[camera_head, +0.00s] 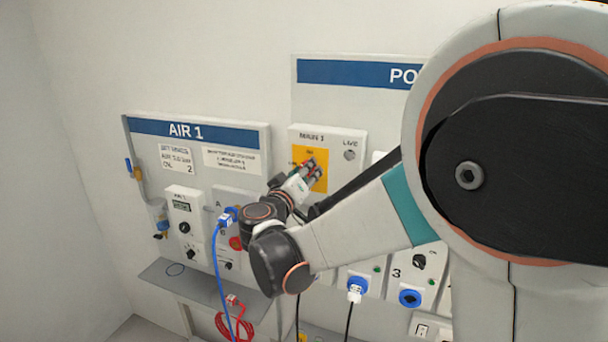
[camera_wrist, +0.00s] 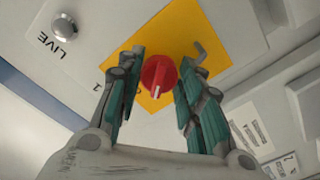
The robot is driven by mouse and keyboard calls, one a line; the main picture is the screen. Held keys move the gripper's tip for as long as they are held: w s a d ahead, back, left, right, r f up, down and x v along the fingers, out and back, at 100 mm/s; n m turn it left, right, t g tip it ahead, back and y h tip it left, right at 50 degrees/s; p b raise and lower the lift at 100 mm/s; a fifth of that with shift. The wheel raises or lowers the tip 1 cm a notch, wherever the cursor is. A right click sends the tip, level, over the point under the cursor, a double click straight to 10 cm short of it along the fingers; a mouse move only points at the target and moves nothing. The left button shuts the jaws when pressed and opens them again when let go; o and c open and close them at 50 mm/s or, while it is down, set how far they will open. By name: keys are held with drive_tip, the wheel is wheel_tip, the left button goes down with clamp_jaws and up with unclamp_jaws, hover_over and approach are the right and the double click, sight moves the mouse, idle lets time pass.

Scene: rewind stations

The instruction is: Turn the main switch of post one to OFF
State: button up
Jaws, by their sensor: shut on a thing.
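The main switch is a red rotary knob (camera_wrist: 158,74) on a yellow plate (camera_wrist: 186,30), on the white box marked MAIN 1 (camera_head: 346,140). My gripper (camera_wrist: 163,72) has its fingers on either side of the knob and is shut on it. In the head view my gripper (camera_head: 312,171) reaches the yellow plate and hides most of the knob. In the wrist view the knob's ridge points toward the bottom of the picture. The position marks are mostly hidden or too small to read.
A round LIVE lamp (camera_head: 350,155) sits right of the plate. The AIR 1 panel (camera_head: 258,143) with gauges and a blue hose (camera_head: 219,270) stands at left. Sockets with a blue plug (camera_head: 357,284) lie below. My arm covers much of the right panel.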

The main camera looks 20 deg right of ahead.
drive_tip(key=o, duration=1.1)
drive_tip(key=shift+c, duration=0.2)
